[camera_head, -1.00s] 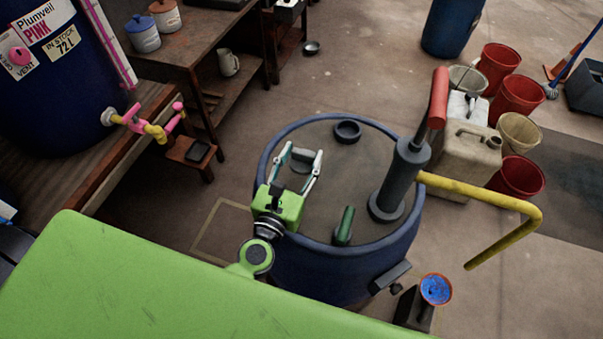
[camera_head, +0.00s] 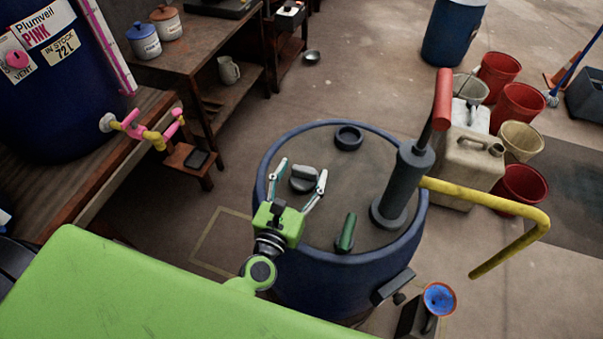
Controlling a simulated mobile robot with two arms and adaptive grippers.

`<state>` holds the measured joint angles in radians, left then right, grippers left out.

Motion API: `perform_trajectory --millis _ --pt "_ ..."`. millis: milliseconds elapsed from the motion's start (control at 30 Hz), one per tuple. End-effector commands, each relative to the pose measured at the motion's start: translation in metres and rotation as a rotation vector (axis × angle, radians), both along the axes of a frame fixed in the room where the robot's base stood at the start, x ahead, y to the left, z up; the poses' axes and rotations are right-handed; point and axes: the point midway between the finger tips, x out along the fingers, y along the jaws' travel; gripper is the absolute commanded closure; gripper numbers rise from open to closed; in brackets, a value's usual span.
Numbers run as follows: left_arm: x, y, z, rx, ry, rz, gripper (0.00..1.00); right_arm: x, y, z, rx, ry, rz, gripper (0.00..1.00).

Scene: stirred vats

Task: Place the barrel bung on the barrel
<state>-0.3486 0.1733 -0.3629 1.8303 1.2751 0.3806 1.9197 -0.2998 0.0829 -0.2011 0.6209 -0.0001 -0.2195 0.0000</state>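The barrel (camera_head: 268,186) is a blue drum with a grey-brown top. The grey bung (camera_head: 303,179), a round plug with a raised grip bar, is on the left part of the barrel's top, apparently seated there; whether it sits in an opening cannot be told, as its underside is hidden. My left gripper (camera_head: 303,168) is open, with its fingers spread on either side of the bung and gaps visible between them and it. My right gripper is not in view.
A dark ring (camera_head: 348,137) is at the back of the barrel top. A grey pump (camera_head: 402,185) with a red handle and yellow pipe (camera_head: 490,197) stands at its right. A green cylinder (camera_head: 346,232) is near the front. Buckets and a canister stand to the right.

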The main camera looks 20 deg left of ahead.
Motion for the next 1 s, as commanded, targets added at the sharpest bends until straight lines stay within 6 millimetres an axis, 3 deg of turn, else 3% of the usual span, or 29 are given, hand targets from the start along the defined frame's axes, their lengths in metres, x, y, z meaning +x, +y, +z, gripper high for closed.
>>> perform_trajectory --millis 300,700,1000 --pt "-0.003 0.0 0.003 0.0 0.001 0.0 0.4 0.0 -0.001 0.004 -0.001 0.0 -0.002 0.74" --pt "-0.083 0.003 -0.001 0.002 0.004 -0.003 0.4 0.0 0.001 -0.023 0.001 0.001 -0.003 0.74" --pt "-0.117 0.004 0.002 0.001 0.001 -0.001 0.4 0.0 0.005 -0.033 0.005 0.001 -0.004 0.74"
